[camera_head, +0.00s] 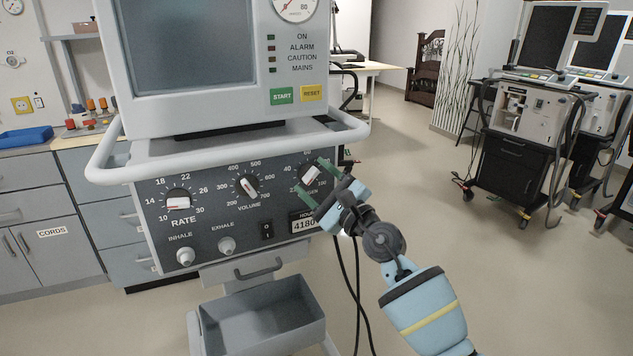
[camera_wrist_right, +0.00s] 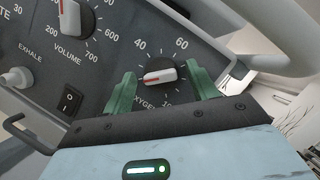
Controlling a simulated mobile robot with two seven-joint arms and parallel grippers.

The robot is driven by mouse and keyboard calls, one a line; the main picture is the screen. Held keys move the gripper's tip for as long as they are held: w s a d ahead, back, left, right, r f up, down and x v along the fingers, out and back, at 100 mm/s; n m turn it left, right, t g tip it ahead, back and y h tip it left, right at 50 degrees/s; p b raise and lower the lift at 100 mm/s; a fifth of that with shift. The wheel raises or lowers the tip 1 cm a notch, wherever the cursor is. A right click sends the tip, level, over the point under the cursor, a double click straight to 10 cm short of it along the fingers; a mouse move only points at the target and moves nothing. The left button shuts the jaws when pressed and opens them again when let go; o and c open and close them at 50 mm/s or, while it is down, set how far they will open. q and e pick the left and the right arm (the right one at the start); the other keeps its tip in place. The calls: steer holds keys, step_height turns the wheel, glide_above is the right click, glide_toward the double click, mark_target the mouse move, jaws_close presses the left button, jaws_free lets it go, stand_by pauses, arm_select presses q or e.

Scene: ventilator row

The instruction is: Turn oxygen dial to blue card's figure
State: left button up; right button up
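The oxygen dial (camera_head: 310,174) is a dark knob with a white bar at the right of the ventilator's control panel. In the right wrist view the dial (camera_wrist_right: 164,77) has a red line on its bar, lying nearly level with the red end to the left. The figures 40 and 60 show above it; part of the lower scale is covered. My right gripper (camera_head: 309,176) is open, its green fingers on either side of the dial. In the wrist view, gaps show between the fingers (camera_wrist_right: 160,74) and the knob. I see no blue card. My left gripper is out of view.
The volume dial (camera_head: 247,186) and rate dial (camera_head: 178,200) sit left on the same panel. A white rail (camera_head: 225,147) runs above the panel, and a grey bin (camera_head: 262,318) hangs below. Other ventilators (camera_head: 530,120) stand at the right; the floor between is clear.

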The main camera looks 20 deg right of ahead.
steer(key=c, duration=1)
steer(key=shift+o, duration=0.2)
steer(key=shift+m, duration=0.4)
